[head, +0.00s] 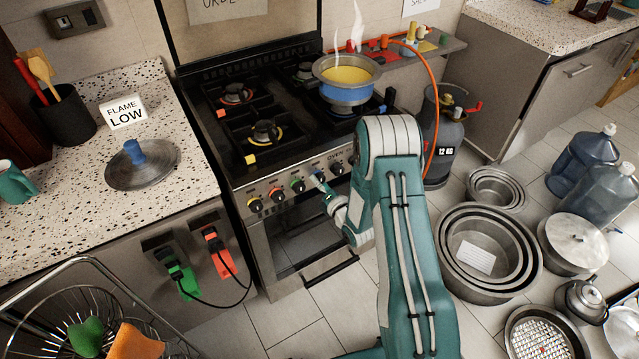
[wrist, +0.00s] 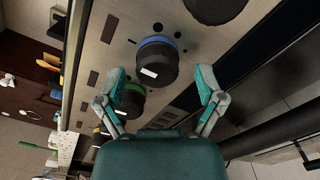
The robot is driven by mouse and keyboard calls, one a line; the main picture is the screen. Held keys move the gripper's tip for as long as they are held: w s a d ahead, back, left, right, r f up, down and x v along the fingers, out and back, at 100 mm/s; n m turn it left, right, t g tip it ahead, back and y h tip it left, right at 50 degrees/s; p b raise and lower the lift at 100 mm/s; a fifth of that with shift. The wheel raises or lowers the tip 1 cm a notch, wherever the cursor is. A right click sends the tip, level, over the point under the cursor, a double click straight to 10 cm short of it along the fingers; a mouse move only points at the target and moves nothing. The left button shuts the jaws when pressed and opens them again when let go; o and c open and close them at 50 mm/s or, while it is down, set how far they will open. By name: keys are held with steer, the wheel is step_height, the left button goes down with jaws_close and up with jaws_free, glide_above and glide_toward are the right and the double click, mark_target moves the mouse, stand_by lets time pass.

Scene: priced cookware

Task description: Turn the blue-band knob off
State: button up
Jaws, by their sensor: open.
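The blue-band knob (wrist: 157,62) is on the stove's front panel. In the wrist view it is a dark round knob with a blue ring and a white mark. My gripper (wrist: 160,74) is open, with one fingertip on each side of the knob and a visible gap on both sides. The fingertips do not close on it. In the head view my gripper (head: 323,186) reaches the panel from the front right and partly covers this knob.
The green-band knob (wrist: 130,98) is close by, near one finger. A steaming pot (head: 347,88) stands on the stove (head: 290,125). An oven handle (head: 332,268) runs below the panel. Nested pans (head: 490,250) crowd the floor at right.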

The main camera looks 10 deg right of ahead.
steer(key=shift+d, duration=0.1)
steer(key=v, duration=1.2)
steer(key=shift+w+r, duration=0.1)
step_height(320, 180, up, 19)
steer(key=d+m+g+h, duration=0.1)
steer(key=m+g+h, duration=0.5)
steer(key=m, duration=0.7)
steer(key=s+a+r+m+g, duration=0.1)
steer(key=s+r+m, duration=0.3)
steer(key=s, duration=0.4)
steer(key=s+a+r+m+g, duration=0.2)
steer(key=s+r+m, duration=0.1)
steer(key=s+m, duration=0.3)
steer(key=s+a+r+m+g, duration=0.2)
steer(key=s+r+m, duration=0.2)
steer(key=s, duration=0.6)
steer(key=shift+s+r+m+g, duration=0.3)
steer(key=shift+s+r+m, duration=0.05)
steer(key=shift+m, duration=0.45)
